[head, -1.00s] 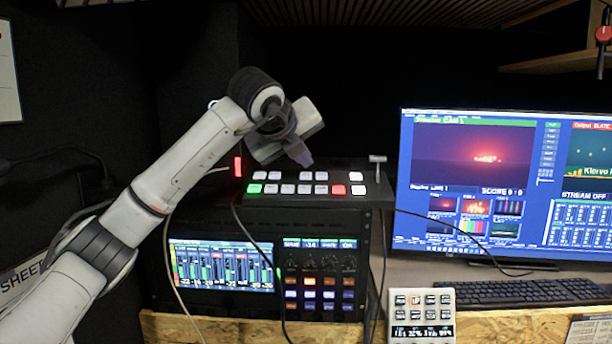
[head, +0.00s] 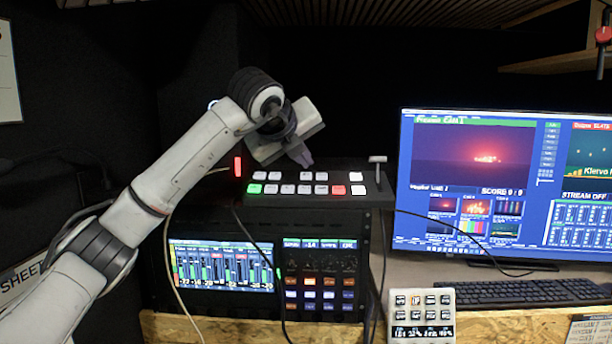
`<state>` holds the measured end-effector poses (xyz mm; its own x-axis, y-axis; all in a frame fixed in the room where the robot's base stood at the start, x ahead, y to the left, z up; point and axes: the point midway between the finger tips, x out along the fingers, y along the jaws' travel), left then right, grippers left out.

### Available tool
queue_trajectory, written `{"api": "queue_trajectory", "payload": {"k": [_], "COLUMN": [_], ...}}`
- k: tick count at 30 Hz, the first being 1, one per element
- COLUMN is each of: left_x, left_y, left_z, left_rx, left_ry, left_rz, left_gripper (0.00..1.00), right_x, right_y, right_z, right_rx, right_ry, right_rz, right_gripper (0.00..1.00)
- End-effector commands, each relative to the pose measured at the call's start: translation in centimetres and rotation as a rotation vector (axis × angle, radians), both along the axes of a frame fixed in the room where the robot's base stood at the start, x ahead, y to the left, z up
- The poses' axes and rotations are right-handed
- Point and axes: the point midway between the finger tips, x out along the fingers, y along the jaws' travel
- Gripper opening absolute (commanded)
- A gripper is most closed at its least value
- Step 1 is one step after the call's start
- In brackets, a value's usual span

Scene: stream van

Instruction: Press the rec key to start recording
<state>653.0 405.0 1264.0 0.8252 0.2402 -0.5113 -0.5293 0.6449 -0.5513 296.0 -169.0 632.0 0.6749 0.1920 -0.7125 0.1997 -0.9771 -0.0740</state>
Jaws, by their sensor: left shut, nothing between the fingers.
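A switcher panel (head: 300,201) with two rows of keys sits on top of the equipment rack. Most keys are white; one lower-row key is lit green (head: 255,188) and one is lit red (head: 338,190). No label on these keys is legible, so I cannot tell which is the rec key. My left gripper (head: 301,158) is shut and empty, pointing down just above the panel's upper key row. I cannot tell whether its tip touches anything. My right gripper is not in view.
A monitor (head: 470,250) stands at right, with a keyboard (head: 520,292) before it. A small white keypad (head: 420,318) is at the front. The rack has an audio meter screen (head: 222,264) and lit buttons. A T-shaped lever (head: 377,160) rises at the panel's right end. Cables hang down the rack.

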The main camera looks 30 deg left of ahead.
Motion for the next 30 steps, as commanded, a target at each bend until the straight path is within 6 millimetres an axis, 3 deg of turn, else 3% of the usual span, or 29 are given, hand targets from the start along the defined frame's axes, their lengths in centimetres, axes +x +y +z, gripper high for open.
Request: {"api": "queue_trajectory", "payload": {"k": [30], "left_x": [0.18], "left_y": [0.11], "left_z": [-0.87], "left_rx": [0.000], "left_ry": [0.000], "left_rz": [0.000], "left_gripper": [0.00], "right_x": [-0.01], "right_y": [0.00], "right_z": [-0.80], "right_rx": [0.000], "right_ry": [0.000], "right_rz": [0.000], "right_gripper": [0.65]}}
